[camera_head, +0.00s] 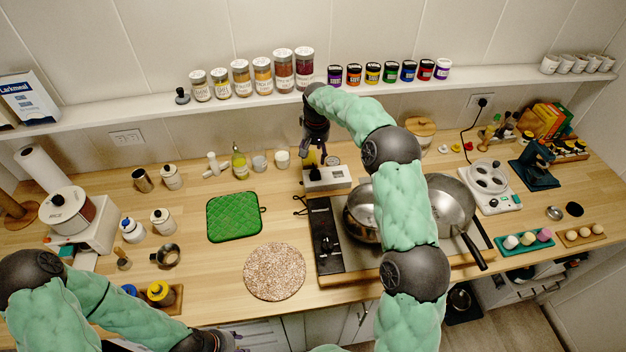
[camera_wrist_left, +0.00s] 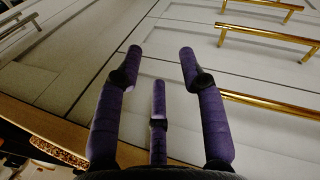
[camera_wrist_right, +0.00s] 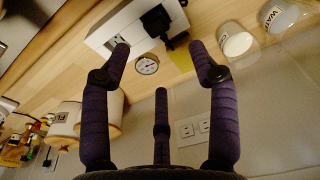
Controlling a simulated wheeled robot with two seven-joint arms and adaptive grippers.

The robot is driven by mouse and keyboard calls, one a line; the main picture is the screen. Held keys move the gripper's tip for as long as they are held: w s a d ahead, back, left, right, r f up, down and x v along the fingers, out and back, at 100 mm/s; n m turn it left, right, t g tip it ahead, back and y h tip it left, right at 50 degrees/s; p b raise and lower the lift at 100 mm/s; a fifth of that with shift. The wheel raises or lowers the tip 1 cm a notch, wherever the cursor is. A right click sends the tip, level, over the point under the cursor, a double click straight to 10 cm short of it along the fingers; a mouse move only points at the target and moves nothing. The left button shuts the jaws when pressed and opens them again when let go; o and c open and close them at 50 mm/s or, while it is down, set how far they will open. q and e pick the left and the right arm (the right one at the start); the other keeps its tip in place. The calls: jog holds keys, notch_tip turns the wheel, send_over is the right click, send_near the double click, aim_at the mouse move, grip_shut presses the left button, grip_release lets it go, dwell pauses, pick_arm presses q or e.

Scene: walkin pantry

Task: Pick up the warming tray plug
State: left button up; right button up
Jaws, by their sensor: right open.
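A black plug (camera_wrist_right: 157,20) with a dark cord sits at a white socket box (camera_wrist_right: 120,30) in the right wrist view. In the head view the socket box (camera_head: 327,178) stands behind the warming tray (camera_head: 329,235), and a black cord (camera_head: 299,205) lies beside it. The plug itself is hard to make out there. My right gripper (camera_head: 315,150) is above and behind the box. Its fingers (camera_wrist_right: 158,52) are apart and empty, with the plug beyond the fingertips. My left gripper (camera_wrist_left: 160,55) is open and empty, low before the cabinet fronts.
Two pans, including a steel one (camera_head: 452,205), stand on the warming tray. A round gauge (camera_wrist_right: 147,65) and a glass jar (camera_wrist_right: 283,15) are near the box. Another black plug (camera_head: 482,102) is in the right wall outlet. A shelf (camera_head: 250,100) with jars runs behind.

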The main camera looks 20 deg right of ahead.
send_over(315, 172)
jog(key=shift+s+a+f, duration=0.1)
jog(key=shift+s+f, duration=0.05)
jog(key=shift+f, duration=2.55)
notch_tip(315, 172, down, 5)
jog(key=shift+f, duration=0.1)
jog(key=c, duration=1.2)
